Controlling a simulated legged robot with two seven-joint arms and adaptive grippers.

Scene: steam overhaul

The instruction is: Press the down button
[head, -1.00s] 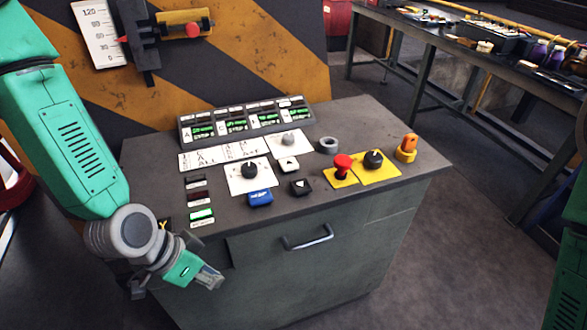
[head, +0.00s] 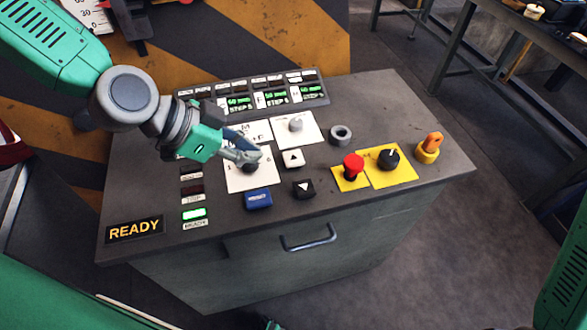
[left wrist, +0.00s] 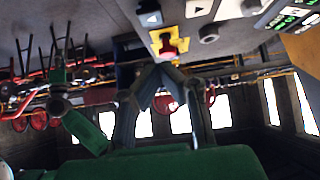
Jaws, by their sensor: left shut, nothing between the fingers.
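The down button (head: 303,189) is a black square with a white down triangle on the sloping console top. It appears free and uncovered. The white up button (head: 293,159) is just above it. My left gripper (head: 252,156) is shut and empty, over the black knob (head: 249,168) on a white plate, left of both buttons. In the left wrist view the closed fingers (left wrist: 160,72) point towards the console, with a dark triangle button (left wrist: 150,18) near the top edge. A green arm, seemingly my right, shows there with its gripper (left wrist: 57,75) too small to read.
The red mushroom button (head: 352,166) and another black knob (head: 389,159) on yellow plates stand right of the down button. A blue button (head: 258,199) is to its left. A READY sign (head: 135,229) is lit.

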